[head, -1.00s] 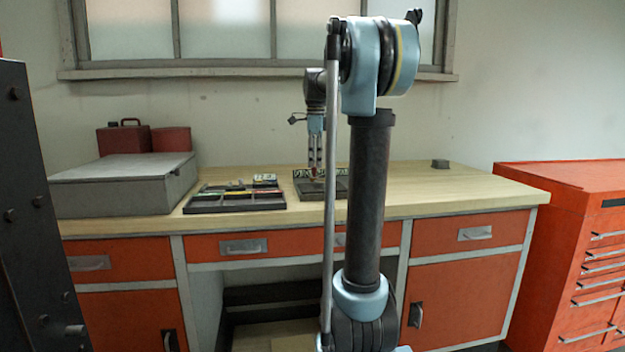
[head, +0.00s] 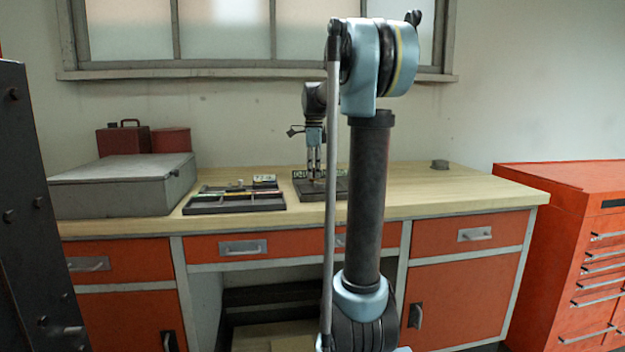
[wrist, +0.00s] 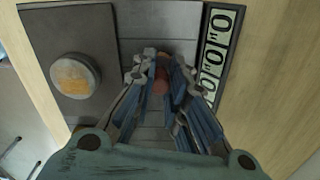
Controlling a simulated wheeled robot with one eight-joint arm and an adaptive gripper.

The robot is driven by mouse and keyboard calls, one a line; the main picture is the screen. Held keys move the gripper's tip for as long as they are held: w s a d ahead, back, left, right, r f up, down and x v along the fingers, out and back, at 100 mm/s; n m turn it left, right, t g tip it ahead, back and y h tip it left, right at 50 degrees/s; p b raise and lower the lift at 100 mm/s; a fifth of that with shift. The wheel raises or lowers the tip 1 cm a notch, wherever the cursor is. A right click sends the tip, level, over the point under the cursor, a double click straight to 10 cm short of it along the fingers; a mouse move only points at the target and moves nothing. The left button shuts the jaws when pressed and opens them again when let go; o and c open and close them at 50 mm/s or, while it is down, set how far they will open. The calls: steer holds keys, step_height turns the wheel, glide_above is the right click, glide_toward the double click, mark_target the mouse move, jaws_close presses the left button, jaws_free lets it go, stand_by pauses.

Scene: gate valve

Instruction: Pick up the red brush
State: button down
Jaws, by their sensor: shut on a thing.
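My gripper (head: 317,177) is down at the right-hand dark tray (head: 301,190) on the workbench. In the wrist view my gripper (wrist: 162,62) points into a grey compartment, its fingers closed around a small reddish, rounded piece, which I take to be the red brush (wrist: 161,84). Only a little of it shows between the fingers; the rest is hidden. In the head view it cannot be made out. I cannot tell whether it touches the compartment floor.
A white number strip (wrist: 216,55) runs along the tray's right side. A round knob-like piece (wrist: 75,76) lies left of the fingers. A second dark tray (head: 235,206) stands to the left, near a large grey box (head: 125,187).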

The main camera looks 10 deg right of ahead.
mark_target(314, 168)
step_height(314, 168, up, 10)
steer(key=shift+r, duration=0.1)
stand_by(0.5)
steer(key=c, duration=2.4)
jaws_free()
